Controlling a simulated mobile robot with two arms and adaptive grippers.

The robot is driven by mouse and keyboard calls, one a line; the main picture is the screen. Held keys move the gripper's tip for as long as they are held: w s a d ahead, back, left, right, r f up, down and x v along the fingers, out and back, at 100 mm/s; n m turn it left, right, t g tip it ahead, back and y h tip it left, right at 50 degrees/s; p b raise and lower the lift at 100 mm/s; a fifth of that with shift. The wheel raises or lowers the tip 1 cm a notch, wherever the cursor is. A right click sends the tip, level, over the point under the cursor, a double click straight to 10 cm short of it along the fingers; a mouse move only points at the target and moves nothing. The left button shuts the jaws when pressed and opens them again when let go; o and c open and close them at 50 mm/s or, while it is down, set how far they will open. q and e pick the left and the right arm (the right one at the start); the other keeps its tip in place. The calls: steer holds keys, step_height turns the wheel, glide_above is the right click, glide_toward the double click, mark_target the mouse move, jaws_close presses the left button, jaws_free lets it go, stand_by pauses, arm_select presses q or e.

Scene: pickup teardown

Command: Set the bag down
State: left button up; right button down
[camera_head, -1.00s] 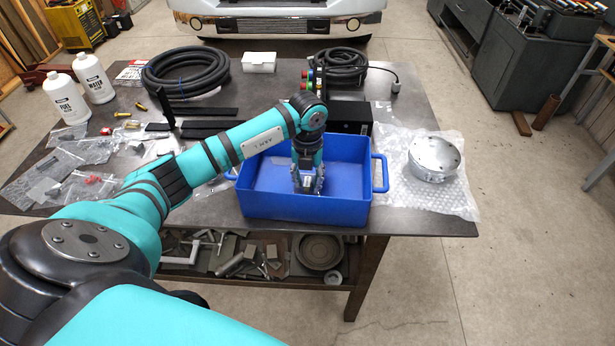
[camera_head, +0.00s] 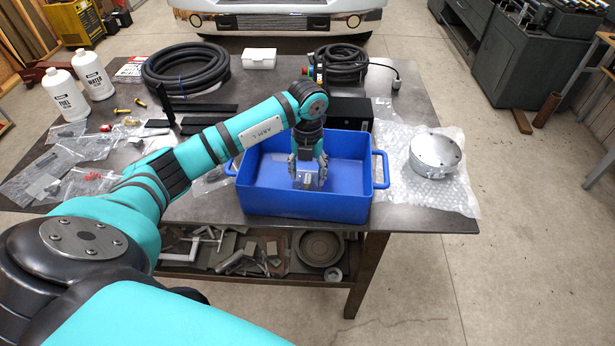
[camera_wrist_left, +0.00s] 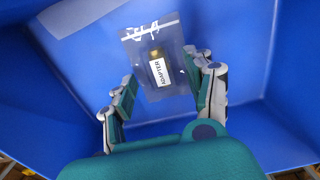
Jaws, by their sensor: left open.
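My left gripper (camera_head: 308,183) is inside the blue bin (camera_head: 305,207), pointing down with its fingers apart. In the left wrist view, the clear bag (camera_wrist_left: 168,88) labelled ADAPTER, with a small brass fitting in it, lies below and between the open fingers (camera_wrist_left: 163,82). The bag appears to lie on the bin floor; I cannot tell whether a finger still touches it. In the head view the bag is small and mostly hidden by the fingers. My right gripper is not in view.
The bin stands at the front edge of the dark table (camera_head: 440,222). A round metal part (camera_head: 435,155) sits on bubble wrap to its right. A black box (camera_head: 352,110), coiled hose (camera_head: 186,68) and cable (camera_head: 340,62) lie behind. Several clear bags lie to the left.

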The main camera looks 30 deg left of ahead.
mark_target(308, 178)
arm_select(q)
step_height(308, 178, up, 10)
steer(key=b, duration=0.2)
steer(key=shift+r+b, duration=0.15)
steer(key=shift+b, duration=0.15)
